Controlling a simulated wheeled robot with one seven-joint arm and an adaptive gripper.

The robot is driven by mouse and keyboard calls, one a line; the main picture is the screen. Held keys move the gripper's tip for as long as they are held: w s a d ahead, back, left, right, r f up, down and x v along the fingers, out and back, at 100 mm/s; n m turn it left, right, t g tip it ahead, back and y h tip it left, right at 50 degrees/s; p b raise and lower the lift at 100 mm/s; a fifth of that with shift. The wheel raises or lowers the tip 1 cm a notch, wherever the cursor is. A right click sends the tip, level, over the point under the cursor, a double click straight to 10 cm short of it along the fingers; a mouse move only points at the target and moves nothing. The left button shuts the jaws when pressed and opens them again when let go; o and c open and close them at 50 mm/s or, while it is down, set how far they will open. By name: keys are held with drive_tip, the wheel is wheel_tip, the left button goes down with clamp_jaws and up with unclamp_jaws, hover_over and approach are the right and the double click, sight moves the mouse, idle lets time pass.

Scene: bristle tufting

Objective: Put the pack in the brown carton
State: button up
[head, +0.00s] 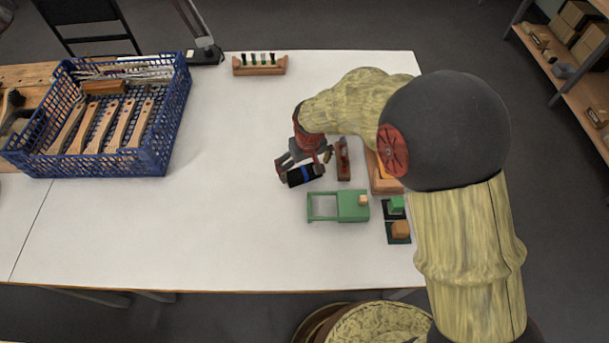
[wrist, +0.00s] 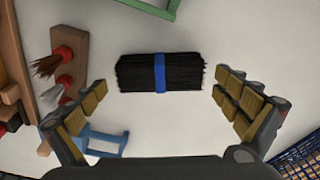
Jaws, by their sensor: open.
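The pack is a black bristle bundle (head: 297,178) with a blue band. It lies on the white table in the head view, just in front of my gripper (head: 304,162). In the wrist view the pack (wrist: 135,73) lies crosswise between and slightly ahead of the fingertips of my gripper (wrist: 161,85). The fingers are spread wide, with clear gaps at both ends of the pack.
A green frame fixture (head: 322,217) lies just nearer than the pack. A small brush rack (head: 343,172) stands right of it. Small green (head: 397,204) and brown (head: 400,229) blocks sit on dark mats. A blue crate (head: 165,140) of wooden handles is far left; the table between is clear.

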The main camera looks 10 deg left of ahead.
wheel_tip(320, 180, down, 2)
drive_tip(key=shift+w+a+f, duration=0.15)
drive_tip(key=shift+f, duration=0.1)
drive_tip(key=c, duration=1.2)
drive_tip(key=shift+o, duration=0.2)
drive_tip(key=shift+r, duration=0.2)
